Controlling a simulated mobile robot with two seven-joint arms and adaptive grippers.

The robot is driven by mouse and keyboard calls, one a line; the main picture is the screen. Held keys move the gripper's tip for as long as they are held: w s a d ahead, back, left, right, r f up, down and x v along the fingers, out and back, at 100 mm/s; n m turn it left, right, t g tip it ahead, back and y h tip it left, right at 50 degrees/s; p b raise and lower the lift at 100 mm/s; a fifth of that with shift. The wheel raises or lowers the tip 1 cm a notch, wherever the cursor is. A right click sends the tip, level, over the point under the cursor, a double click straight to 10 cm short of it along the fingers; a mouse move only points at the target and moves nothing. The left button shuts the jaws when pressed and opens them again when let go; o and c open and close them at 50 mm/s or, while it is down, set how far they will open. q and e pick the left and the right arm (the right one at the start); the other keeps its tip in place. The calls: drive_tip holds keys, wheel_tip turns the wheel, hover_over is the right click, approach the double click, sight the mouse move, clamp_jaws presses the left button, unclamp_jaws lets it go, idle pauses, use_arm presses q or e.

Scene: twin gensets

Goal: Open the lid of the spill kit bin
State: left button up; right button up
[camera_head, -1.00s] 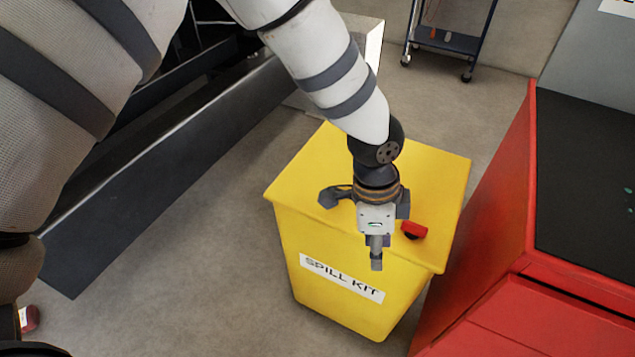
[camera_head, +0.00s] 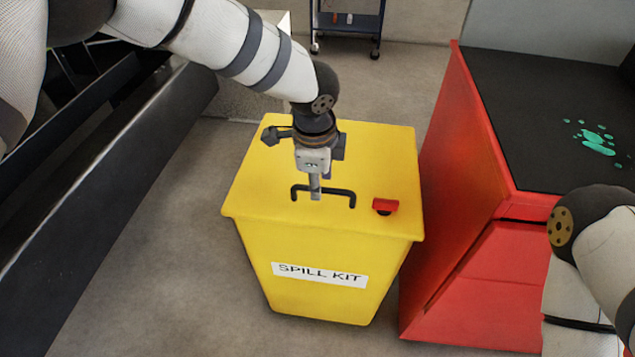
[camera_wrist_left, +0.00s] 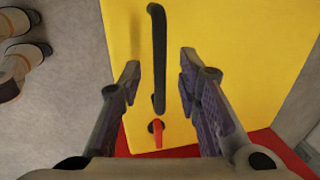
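The yellow spill kit bin (camera_head: 320,245) stands on the floor with its lid (camera_head: 376,160) down. A black bar handle (camera_head: 342,191) is on the lid near its front edge, with a red latch (camera_head: 385,206) to its right. My left gripper (camera_head: 315,193) points down at the handle and partly covers it in the head view. In the left wrist view my left gripper (camera_wrist_left: 160,68) is open, with the handle (camera_wrist_left: 158,45) between its fingers, apart from both. The red latch (camera_wrist_left: 157,135) shows below the handle there. My right gripper is out of view.
A red cabinet (camera_head: 470,270) with a dark top stands close to the bin's right; green spots (camera_head: 597,142) mark its top. My right arm is in front of it. A dark trolley (camera_head: 347,22) stands behind. A long dark frame lies left, with bare floor (camera_head: 185,260) between.

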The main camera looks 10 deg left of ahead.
use_arm(q)
drive_tip(key=shift+w+f, duration=0.1)
drive_tip(key=shift+f, duration=0.5)
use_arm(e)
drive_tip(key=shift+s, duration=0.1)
use_arm(q)
clamp_jaws()
